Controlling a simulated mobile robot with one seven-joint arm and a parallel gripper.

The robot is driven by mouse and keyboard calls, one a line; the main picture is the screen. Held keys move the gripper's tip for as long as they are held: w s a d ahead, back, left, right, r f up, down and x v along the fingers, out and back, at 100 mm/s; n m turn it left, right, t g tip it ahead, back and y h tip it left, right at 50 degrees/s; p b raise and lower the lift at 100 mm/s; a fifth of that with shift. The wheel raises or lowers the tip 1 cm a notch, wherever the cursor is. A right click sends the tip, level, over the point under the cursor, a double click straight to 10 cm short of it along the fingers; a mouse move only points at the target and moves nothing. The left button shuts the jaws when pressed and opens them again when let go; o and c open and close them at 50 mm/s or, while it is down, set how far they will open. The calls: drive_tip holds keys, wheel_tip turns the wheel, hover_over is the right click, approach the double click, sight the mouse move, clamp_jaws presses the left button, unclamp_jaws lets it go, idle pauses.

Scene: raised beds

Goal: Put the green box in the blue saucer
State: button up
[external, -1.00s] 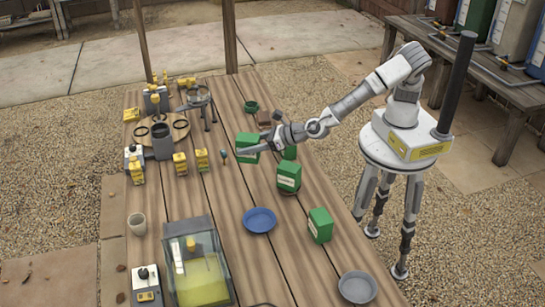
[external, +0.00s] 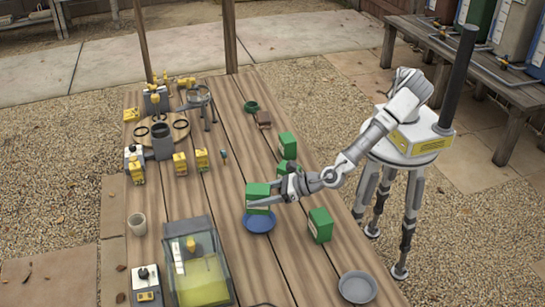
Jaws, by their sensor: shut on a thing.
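My gripper (external: 262,202) is shut on a green box (external: 257,190) with a pale lower part, and holds it upright. The box is over the back part of the blue saucer (external: 259,225), whose front rim shows below it. I cannot tell whether the box touches the saucer. Other green boxes stand on the table: one (external: 320,226) to the right of the saucer, one (external: 288,145) farther back, and one (external: 284,167) partly hidden behind my gripper.
A grey saucer (external: 357,288) lies at the front right. A clear tank with yellow contents (external: 205,281) stands left of the blue saucer, with a beige cup (external: 137,224) farther left. Small yellow boxes (external: 180,163) stand at the back left. The table's middle is fairly clear.

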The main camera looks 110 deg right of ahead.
sight(259, 208)
wheel_tip(259, 208, down, 4)
drive_tip(key=shift+r, duration=0.1)
drive_tip(key=shift+f+b, duration=0.6)
drive_tip(key=shift+b, duration=0.1)
drive_tip(key=o, duration=1.5)
drive_tip(key=shift+c, duration=0.2)
